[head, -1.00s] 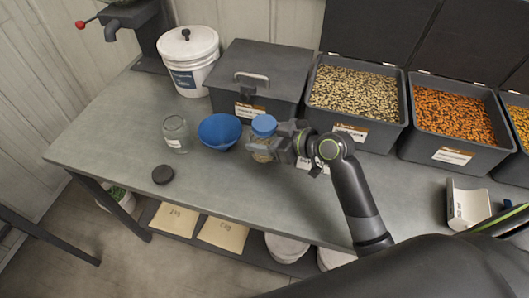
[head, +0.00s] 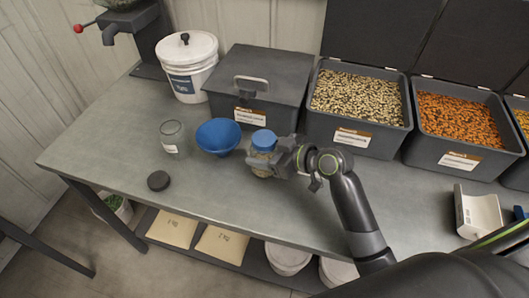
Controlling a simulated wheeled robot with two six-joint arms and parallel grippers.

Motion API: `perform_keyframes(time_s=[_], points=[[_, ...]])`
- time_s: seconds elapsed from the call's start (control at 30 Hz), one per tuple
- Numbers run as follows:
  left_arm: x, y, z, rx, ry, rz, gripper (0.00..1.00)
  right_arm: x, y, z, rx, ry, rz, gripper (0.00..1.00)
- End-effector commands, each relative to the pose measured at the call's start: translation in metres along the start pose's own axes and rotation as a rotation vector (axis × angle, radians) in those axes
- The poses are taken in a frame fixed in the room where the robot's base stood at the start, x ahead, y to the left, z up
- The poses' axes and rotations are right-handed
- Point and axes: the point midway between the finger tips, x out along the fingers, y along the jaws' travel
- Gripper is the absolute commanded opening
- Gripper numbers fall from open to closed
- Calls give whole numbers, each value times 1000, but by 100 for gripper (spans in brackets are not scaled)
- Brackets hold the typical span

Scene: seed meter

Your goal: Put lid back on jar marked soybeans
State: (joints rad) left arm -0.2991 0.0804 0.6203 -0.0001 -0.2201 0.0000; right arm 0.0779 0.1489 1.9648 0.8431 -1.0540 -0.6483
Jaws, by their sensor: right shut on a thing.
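My right gripper (head: 264,165) is shut on a small jar (head: 262,155) with a blue lid (head: 264,140) on top. The jar has pale contents, is roughly upright and is partly hidden by the fingers. I cannot tell whether its base touches the bench. A clear, open glass jar (head: 172,140) with a white label stands to the left; it looks empty. A round black lid (head: 158,181) lies flat on the bench in front of it. No jar label is readable at this size. My left gripper is not in view.
A blue bowl or funnel (head: 218,137) stands between the two jars. Behind are a white bucket (head: 187,68), a closed grey bin (head: 255,85) and open seed bins (head: 356,140). A white scoop-like tray (head: 478,213) is at right. The bench front (head: 215,200) is clear.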

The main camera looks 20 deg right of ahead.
Motion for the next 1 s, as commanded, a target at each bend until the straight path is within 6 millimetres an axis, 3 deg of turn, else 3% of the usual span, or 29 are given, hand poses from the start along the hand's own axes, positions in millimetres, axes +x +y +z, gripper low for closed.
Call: perform_keyframes(time_s=[0.2,0.23,0.37,0.77,1.0], points=[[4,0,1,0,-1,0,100,2,0,4,0,1,0,1],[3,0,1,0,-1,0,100,1,0,3,0,0,0,68],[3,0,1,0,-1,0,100,1,0,3,0,0,0,85],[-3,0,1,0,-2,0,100,-1,0,-3,-1,0,0,86],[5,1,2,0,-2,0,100,-39,1,2,-7,-3,2,86]])
